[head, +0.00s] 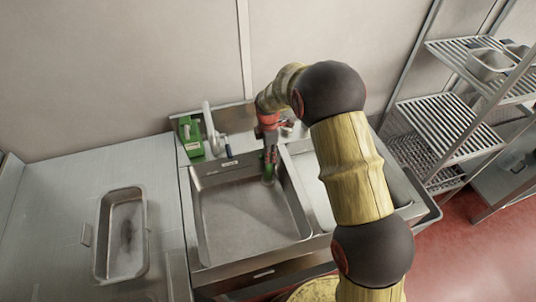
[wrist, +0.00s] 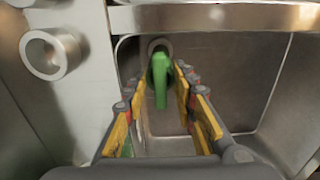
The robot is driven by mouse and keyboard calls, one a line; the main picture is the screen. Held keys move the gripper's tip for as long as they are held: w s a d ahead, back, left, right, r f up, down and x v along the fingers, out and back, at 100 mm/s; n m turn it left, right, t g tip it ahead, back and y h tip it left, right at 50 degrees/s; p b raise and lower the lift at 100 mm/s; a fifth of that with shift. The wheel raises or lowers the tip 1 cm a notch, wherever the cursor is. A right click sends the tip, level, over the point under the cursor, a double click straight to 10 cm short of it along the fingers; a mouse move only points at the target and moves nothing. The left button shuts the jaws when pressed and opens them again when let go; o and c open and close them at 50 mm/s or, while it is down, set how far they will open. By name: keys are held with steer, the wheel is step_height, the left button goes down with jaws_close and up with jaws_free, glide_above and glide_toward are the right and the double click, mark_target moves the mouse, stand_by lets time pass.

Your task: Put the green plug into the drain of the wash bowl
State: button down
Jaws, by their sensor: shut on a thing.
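The green plug (wrist: 160,77) is held between the fingertips of my gripper (wrist: 162,82), its narrow part pointing down the wrist picture. In the head view, green shows at the fingers of my gripper (head: 268,160), inside the back right corner of the wash bowl (head: 235,222), the left basin. In the wrist view a round metal ring (wrist: 158,44) shows just beyond the plug; it looks like the drain. I cannot tell whether the plug touches it. In the head view my gripper and arm hide this spot.
A second basin (head: 312,188) adjoins on the right, partly behind my arm. A green object (head: 190,138) and a white curved object (head: 209,122) stand on the sink's back ledge. A metal tray (head: 122,235) lies on the left counter. A wire shelf (head: 450,125) stands at right.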

steer(key=shift+f, duration=0.1)
steer(key=shift+f+b, duration=0.75)
steer(key=shift+f, duration=1)
steer(key=c, duration=1.4)
jaws_free()
steer(key=shift+o, duration=0.9)
steer(key=o, duration=0.3)
steer(key=shift+o, duration=0.2)
